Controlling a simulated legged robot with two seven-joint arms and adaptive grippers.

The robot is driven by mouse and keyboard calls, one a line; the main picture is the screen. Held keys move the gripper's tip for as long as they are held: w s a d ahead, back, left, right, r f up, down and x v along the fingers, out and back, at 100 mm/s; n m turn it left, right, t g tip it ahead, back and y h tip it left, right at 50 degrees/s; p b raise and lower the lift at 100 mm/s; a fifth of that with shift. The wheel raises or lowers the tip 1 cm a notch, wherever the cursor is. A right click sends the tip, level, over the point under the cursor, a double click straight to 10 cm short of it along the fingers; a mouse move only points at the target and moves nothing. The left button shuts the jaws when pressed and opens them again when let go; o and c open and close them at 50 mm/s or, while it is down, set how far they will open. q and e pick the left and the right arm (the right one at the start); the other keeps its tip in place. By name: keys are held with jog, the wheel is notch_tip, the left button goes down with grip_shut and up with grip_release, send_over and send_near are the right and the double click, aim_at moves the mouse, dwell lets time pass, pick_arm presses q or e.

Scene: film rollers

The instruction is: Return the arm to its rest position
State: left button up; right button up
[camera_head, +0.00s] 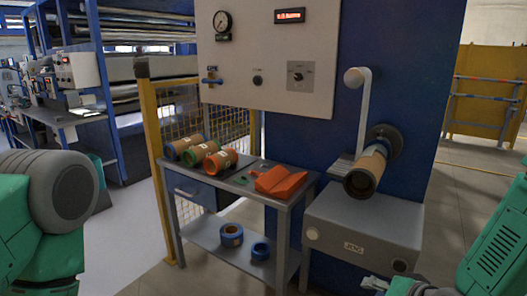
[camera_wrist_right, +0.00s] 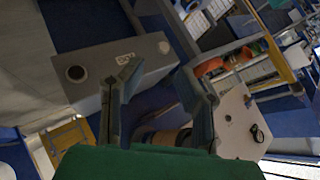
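My right arm (camera_head: 497,250) comes in at the lower right of the head view, in green and grey. Its gripper (camera_head: 380,285) shows only in part at the bottom edge, in front of the grey machine box. In the right wrist view the two fingers of this gripper (camera_wrist_right: 157,72) stand well apart, with nothing held between their tips. A brown roll (camera_wrist_right: 165,137) shows beyond the finger bases, partly hidden. My left arm (camera_head: 50,205) shows at the left edge of the head view; its gripper is out of view.
A brown film roller (camera_head: 366,172) sits on the machine's spindle above the grey box (camera_head: 365,230). The work table (camera_head: 240,188) holds several rolls (camera_head: 220,161) and an orange holder (camera_head: 281,181). Blue rolls (camera_head: 231,235) lie on its lower shelf. Floor at the right is clear.

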jog(key=s+f+n+g+h, duration=0.1)
jog(key=s+f, duration=0.4)
jog(key=s, duration=0.5)
jog(key=s+d+f+n+g+h, duration=0.1)
jog(key=s+f+n+g, duration=0.2)
jog(key=s, duration=0.7)
jog(key=s+d+f+n+g+h, duration=0.1)
jog(key=s+f+n+g, duration=0.2)
jog(key=s, duration=0.7)
notch_tip(320, 180, down, 5)
jog(key=shift+s+r+g, duration=0.1)
jog(key=shift+s+g, duration=0.05)
jog(key=shift+g, duration=0.95)
